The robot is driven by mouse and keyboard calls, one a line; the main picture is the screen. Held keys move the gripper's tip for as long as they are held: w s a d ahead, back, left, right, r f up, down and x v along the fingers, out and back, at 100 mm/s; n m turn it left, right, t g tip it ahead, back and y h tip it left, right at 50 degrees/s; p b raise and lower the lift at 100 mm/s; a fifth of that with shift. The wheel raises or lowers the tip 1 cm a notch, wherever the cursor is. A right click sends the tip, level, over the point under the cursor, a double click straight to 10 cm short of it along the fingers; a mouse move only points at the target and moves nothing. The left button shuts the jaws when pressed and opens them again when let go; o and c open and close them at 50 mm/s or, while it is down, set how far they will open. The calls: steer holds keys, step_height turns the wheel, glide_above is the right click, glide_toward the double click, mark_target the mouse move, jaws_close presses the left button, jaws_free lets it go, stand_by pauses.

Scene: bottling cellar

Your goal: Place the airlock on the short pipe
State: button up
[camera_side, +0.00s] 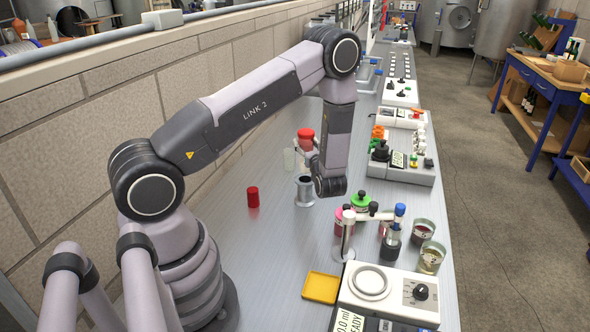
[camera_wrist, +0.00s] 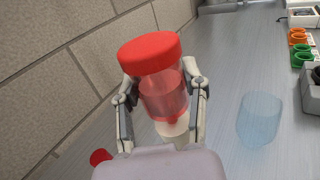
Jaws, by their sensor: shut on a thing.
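The airlock, a clear body with a red cap and pinkish contents, is in my gripper. It shows in the side view (camera_side: 306,133) and large in the wrist view (camera_wrist: 150,55). My gripper (camera_wrist: 163,92) is shut on its body, one finger on each side, with a pale stem (camera_wrist: 173,127) below. A short grey metal pipe (camera_side: 304,195) with a dark open top stands on the bench, below the airlock in the side view. The airlock is apart from it there. I cannot make out the pipe in the wrist view; whether the two are in line is unclear.
A red cylinder (camera_side: 253,197) stands left of the pipe. A clear tumbler (camera_wrist: 260,119) is near the airlock. Jars with pink and green lids (camera_side: 360,202), a yellow tray (camera_side: 320,287) and a white device (camera_side: 390,293) are towards the front. A block wall (camera_side: 160,90) borders the bench.

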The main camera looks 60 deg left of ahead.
steer(key=shift+f, duration=1.35)
steer(key=o, duration=1.1)
steer(key=shift+f, duration=0.1)
steer(key=shift+o, duration=0.2)
